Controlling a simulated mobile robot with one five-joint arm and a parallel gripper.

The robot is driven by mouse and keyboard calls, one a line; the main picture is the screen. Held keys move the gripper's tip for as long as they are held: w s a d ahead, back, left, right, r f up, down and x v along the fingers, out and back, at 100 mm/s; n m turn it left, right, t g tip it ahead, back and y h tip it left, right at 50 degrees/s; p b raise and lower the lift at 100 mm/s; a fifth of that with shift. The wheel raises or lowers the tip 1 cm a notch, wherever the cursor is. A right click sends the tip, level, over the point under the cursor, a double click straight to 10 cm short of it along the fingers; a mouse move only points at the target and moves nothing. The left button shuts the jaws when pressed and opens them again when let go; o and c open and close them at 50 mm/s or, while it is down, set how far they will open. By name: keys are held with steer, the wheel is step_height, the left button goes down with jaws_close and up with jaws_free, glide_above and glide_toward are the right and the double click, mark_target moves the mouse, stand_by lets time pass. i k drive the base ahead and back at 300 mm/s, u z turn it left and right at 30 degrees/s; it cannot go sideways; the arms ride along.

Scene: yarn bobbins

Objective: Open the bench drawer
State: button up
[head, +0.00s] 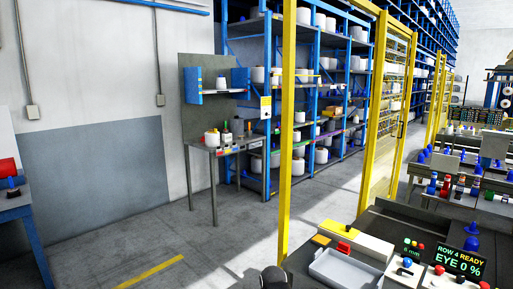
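A grey bench (222,149) with a tall back panel (193,112) stands against the far wall, left of the blue shelving. A small light panel under the right end of its top may be a drawer front (254,146); it looks flush, but it is too small to be sure. A white bobbin (212,138) and small bottles stand on the bench top. Part of a second bench, blue-legged (18,207), shows at the left edge; no drawer shows on it.
A yellow post (288,120) and fence stand between the open floor and the machine at right. A grey tray (345,272) lies on the near machine. Blue shelves (268,75) hold white bobbins. Grey floor (150,235) with a yellow line is clear towards the bench.

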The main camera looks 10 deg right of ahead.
mark_target(258, 143)
steer(key=u, duration=0.25)
steer(key=i, duration=6.05)
steer(key=z, duration=2.25)
steer(key=i, duration=2)
steer(key=z, duration=0.05)
